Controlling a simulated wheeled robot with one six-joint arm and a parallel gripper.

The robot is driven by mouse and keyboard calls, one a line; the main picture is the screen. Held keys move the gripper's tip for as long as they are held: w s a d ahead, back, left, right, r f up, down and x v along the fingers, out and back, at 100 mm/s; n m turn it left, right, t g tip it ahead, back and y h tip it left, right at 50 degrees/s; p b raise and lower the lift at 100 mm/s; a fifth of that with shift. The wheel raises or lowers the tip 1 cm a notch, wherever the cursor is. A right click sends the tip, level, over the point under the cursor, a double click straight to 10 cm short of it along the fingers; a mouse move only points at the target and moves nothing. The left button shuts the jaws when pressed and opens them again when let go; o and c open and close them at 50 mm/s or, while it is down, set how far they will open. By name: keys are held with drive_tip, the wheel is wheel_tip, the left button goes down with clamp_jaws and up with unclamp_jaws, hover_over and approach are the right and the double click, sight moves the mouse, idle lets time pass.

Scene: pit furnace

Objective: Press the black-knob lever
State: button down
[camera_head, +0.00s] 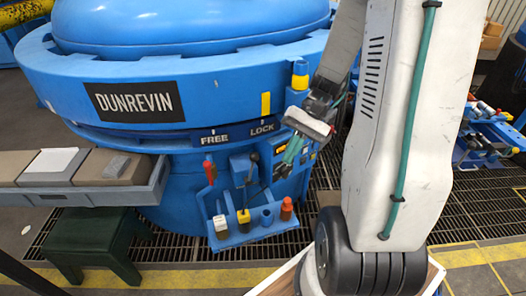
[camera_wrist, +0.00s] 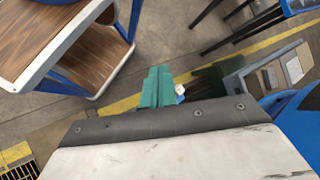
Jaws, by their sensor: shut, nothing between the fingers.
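The black-knob lever (camera_head: 254,158) stands upright on the front of the blue furnace (camera_head: 180,65), below the "LOCK" lettering. My gripper (camera_head: 288,156), with teal fingers, is just to the right of this lever at about the knob's height. A small gap shows between them in the picture; the depth between them is hard to tell. In the wrist view the teal fingers (camera_wrist: 158,88) are together, with nothing between them. The lever cannot be made out in the wrist view.
A red-knob lever (camera_head: 208,168) stands to the left, under "FREE". A blue tool shelf (camera_head: 240,238) below holds several coloured items. A grey tray (camera_head: 95,195) with blocks and a green stool (camera_head: 95,245) are at left. A wood-topped cart (camera_wrist: 60,50) shows in the wrist view.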

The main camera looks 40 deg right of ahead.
drive_tip(key=w+d+f+m+t, duration=0.1)
drive_tip(key=w+d+f+t, duration=0.4)
drive_tip(key=d+f+t, duration=0.2)
drive_tip(key=w+d+f+m+t+y, duration=0.1)
drive_tip(key=w+d+f+t, duration=0.4)
drive_tip(key=d+f+t, duration=0.3)
wheel_tip(320, 180, down, 2)
drive_tip(key=d, duration=0.2)
drive_tip(key=shift+d+t+y, duration=0.3)
drive_tip(key=shift+d, duration=0.05)
drive_tip(key=shift+w+f, duration=0.1)
drive_tip(key=s+a+x, duration=0.1)
drive_tip(key=a+x, duration=0.1)
drive_tip(key=x, duration=1)
drive_tip(key=shift+a, duration=0.4)
drive_tip(key=shift+s, duration=0.1)
